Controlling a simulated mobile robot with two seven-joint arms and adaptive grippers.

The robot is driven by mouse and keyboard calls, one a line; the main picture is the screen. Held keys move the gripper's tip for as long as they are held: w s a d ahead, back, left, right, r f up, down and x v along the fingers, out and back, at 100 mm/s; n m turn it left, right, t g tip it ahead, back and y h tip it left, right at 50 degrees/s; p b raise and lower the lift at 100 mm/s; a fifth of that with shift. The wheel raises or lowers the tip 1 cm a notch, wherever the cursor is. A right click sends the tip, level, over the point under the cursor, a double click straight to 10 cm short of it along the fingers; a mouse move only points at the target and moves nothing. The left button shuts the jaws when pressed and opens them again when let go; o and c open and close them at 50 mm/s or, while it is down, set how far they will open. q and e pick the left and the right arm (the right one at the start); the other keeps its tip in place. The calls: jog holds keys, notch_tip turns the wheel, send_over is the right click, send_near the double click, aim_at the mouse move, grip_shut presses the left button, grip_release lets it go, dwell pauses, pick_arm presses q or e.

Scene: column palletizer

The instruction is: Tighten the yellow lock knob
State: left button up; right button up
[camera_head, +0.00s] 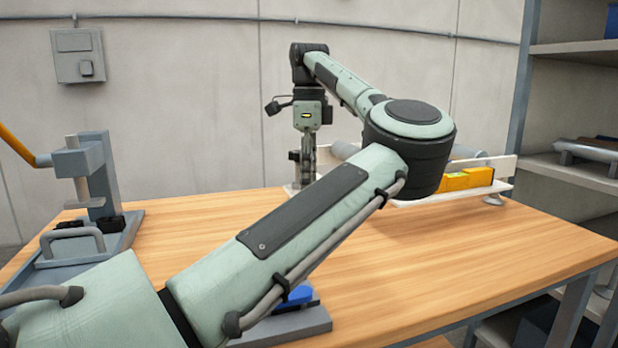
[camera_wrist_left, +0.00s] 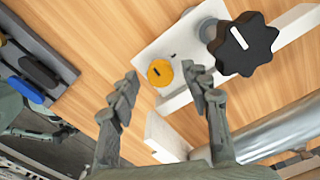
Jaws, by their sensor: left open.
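The yellow lock knob (camera_wrist_left: 160,73) is a small round knob with a dark mark. It sits on a white plate (camera_wrist_left: 181,40) in the left wrist view. My left gripper (camera_wrist_left: 161,71) is open, with one finger on each side of the knob in that picture. I cannot tell how far the fingertips are above the knob. In the head view my left gripper (camera_head: 307,181) points down at the far side of the table. The knob cannot be made out there. My right gripper is not in view.
A large black star knob (camera_wrist_left: 243,44) with a white mark stands close to the right finger. A grey cylinder (camera_wrist_left: 275,130) lies nearby. A yellow level (camera_head: 466,179) rests on the white fixture at the back. A grey press (camera_head: 88,172) stands left. The table's right side (camera_head: 500,250) is clear.

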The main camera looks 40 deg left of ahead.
pick_arm(q)
jog(key=shift+f, duration=0.15)
grip_shut()
